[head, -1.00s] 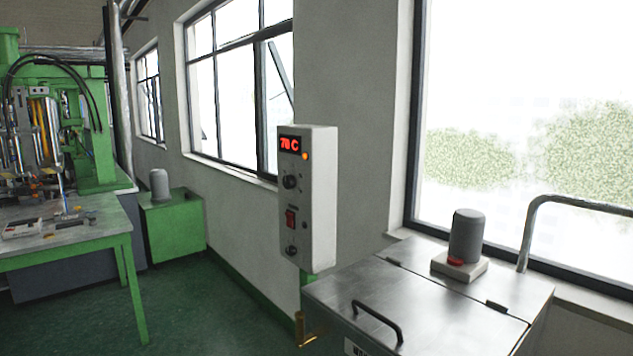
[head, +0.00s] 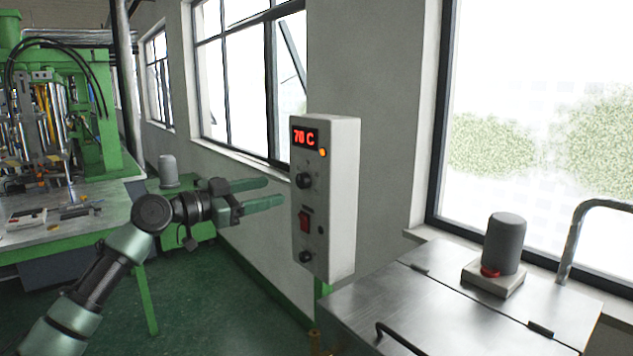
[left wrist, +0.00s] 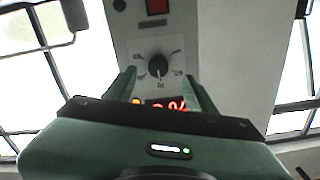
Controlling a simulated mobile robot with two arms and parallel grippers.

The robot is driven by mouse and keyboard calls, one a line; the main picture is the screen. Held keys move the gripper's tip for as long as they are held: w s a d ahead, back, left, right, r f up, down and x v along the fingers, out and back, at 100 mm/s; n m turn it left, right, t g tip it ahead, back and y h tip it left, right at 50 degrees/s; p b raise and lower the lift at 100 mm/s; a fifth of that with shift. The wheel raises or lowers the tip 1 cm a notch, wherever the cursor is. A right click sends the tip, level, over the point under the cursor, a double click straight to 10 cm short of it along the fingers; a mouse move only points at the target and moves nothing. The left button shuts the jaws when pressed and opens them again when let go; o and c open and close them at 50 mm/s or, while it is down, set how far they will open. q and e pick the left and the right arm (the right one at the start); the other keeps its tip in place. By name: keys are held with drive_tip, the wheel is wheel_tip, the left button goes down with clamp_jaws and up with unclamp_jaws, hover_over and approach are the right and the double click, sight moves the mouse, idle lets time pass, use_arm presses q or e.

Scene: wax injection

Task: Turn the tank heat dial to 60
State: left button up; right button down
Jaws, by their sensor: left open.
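A white control box (head: 343,200) stands on a green post. Its red display (head: 304,138) reads 70 C, with an orange lamp beside it. Below the display is a black dial (head: 304,181), then a red switch (head: 304,221) and a second black knob (head: 306,257). My left gripper (head: 275,192) is open and empty, its green fingers pointing at the box just left of the upper dial. In the left wrist view the dial (left wrist: 158,66), with a printed scale around it, lies ahead between the fingertips (left wrist: 160,80). The fingers appear apart from the dial. My right gripper is not in view.
A metal tank lid (head: 440,300) with a handle and a grey motor (head: 505,243) is at the lower right. A green machine (head: 60,110) and a worktable (head: 70,225) stand at the left. Windows line the wall behind the box.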

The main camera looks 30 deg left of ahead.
sight(299, 183)
use_arm(q)
drive_tip(key=p+x, duration=0.1)
drive_tip(key=x, duration=0.1)
drive_tip(key=p+x, duration=0.3)
drive_tip(key=x, duration=0.1)
drive_tip(key=shift+w+d+r, duration=0.2)
drive_tip(key=shift+r, duration=0.15)
drive_tip(key=shift+w+d+f+p, duration=0.15)
drive_tip(key=shift+w+d+p, duration=0.05)
drive_tip(key=shift+w+p, duration=0.2)
clamp_jaws()
